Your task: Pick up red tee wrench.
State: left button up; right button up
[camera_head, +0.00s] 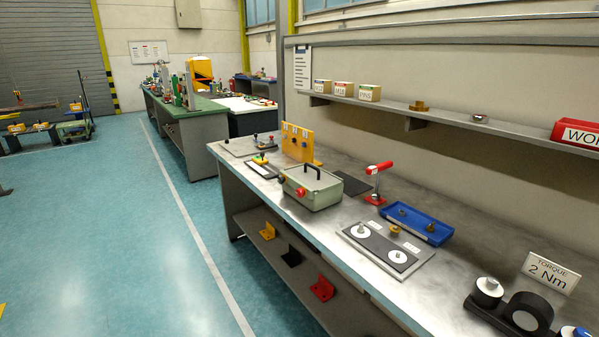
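A red tee wrench (378,182) stands upright on the grey workbench (350,220), behind the middle of its front edge. It has a red bar handle on top, a thin grey shaft and a red base resting on the bench top. Neither of my grippers shows in the head view, and nothing touches the wrench.
Left of the wrench are a dark flat pad (352,184) and a green-grey box (311,188) with a black handle. Right of it is a blue tray (417,224) with small parts. A plate with white discs (388,248) lies in front. A shelf (440,110) runs above.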

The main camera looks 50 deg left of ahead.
aim_at(376, 196)
jog(key=u, duration=1.15)
jog(key=z, duration=1.6)
jog(key=u, duration=1.1)
jog(key=i+j+z, duration=0.2)
jog(key=j, duration=0.2)
jog(key=i+j+z, duration=0.2)
jog(key=j, duration=0.2)
jog(key=i+j+z, duration=0.2)
jog(key=j, duration=0.2)
jog(key=j+z, duration=0.2)
jog(key=j, duration=0.25)
jog(key=i+j+z, duration=0.15)
jog(key=j, duration=0.35)
jog(key=j+z, duration=0.2)
jog(key=j, duration=0.25)
